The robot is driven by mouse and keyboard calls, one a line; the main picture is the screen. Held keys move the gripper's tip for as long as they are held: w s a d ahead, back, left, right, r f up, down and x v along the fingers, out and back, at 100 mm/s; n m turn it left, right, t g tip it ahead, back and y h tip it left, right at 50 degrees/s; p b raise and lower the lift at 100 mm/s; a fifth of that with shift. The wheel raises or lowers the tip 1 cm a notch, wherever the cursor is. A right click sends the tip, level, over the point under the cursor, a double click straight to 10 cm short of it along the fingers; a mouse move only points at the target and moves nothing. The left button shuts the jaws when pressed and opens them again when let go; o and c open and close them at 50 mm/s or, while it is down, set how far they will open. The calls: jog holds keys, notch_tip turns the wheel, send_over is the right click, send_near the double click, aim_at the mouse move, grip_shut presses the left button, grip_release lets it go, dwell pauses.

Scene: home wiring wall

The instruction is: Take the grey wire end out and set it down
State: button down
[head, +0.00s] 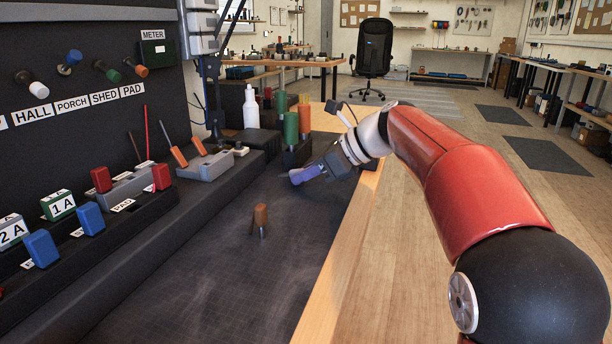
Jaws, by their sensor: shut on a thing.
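My gripper (302,176) is above the dark bench, near its front right edge, pointing left. A blue-violet piece shows at its tip. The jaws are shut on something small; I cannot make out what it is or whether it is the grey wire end. Coloured ends stick out of the dark wall panel at the upper left: a whitish one (38,89) above HALL, a blue one (70,64), a green one (109,71) and an orange one (138,69). I cannot pick out a clearly grey wire end. My gripper is well to the right of the panel.
An orange-brown piece (260,218) stands on the bench (215,285) below my gripper. Green and orange cylinders (291,128) and a white bottle (250,108) stand behind. Red and blue blocks (90,218) line the left ledge. The front bench is bare.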

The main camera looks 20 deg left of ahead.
jog(key=shift+f, duration=0.35)
jog(key=c, duration=1.4)
grip_release()
jog(key=shift+o, duration=0.2)
jog(key=p+v, duration=0.1)
jog(key=v, duration=0.5)
jog(key=shift+d+r, duration=0.2)
jog(key=shift+r, duration=0.1)
jog(key=shift+d+r, duration=0.3)
jog(key=shift+d, duration=0.25)
